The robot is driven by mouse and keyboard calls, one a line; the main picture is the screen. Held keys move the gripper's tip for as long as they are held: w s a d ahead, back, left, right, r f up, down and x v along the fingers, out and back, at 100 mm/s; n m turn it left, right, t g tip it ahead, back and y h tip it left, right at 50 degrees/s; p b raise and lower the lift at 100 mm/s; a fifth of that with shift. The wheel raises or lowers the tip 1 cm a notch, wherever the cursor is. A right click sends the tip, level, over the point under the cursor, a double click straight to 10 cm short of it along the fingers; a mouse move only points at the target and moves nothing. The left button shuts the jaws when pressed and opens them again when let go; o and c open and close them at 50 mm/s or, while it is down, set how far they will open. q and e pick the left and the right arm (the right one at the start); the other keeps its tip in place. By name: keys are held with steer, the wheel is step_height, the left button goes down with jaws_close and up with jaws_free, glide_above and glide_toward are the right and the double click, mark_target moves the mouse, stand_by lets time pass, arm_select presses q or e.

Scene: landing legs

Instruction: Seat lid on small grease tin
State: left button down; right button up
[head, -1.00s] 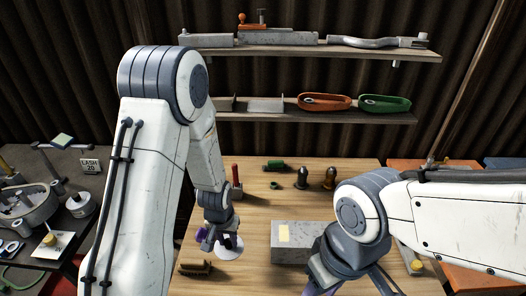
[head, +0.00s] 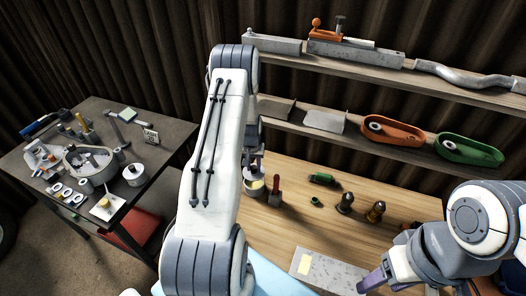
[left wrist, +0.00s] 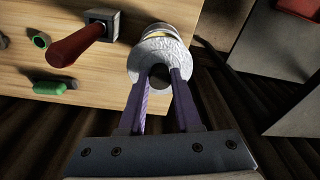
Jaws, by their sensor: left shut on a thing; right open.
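My left gripper (head: 254,168) is at the left side of the wooden bench, partly hidden behind my left arm. In the left wrist view its purple fingers (left wrist: 160,84) are shut on a whitish, rough-looking round lid (left wrist: 150,52). Just beyond the lid is a small round tin with a pale rim and yellowish band (left wrist: 165,29), partly covered by the lid. The tin also shows below the gripper in the head view (head: 252,198). I cannot tell whether lid and tin touch. My right gripper (head: 366,285) is open at the bottom edge, only partly in view.
A red-handled tool (head: 275,190) stands close beside the tin. A green cylinder (head: 322,179), a green ring (head: 316,202) and two dark fittings (head: 346,202) are further right. A grey block (head: 325,271) lies in front. A cluttered side table (head: 160,180) is at left.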

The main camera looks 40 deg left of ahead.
mark_target(254, 174)
arm_select(q)
steer(key=shift+w+a, duration=0.15)
steer(key=shift+a, duration=0.4)
steer(key=shift+w+d, duration=0.25)
step_height(254, 174, down, 5)
steer(key=b, duration=0.4)
steer(key=shift+s+f+b, duration=0.1)
steer(key=shift+f+b, duration=0.05)
steer(key=shift+b, duration=0.25)
arm_select(e)
steer(key=f, duration=0.4)
steer(key=shift+w+a+f, duration=0.15)
steer(key=shift+w+f, duration=0.1)
steer(key=shift+w, duration=0.1)
steer(key=shift+f, duration=0.25)
arm_select(q)
steer(key=shift+f+b, duration=0.2)
steer(key=shift+b, duration=0.25)
arm_select(e)
steer(key=shift+f, duration=0.2)
arm_select(q)
steer(key=shift+f+b, duration=0.45)
arm_select(e)
steer(key=shift+f, duration=0.4)
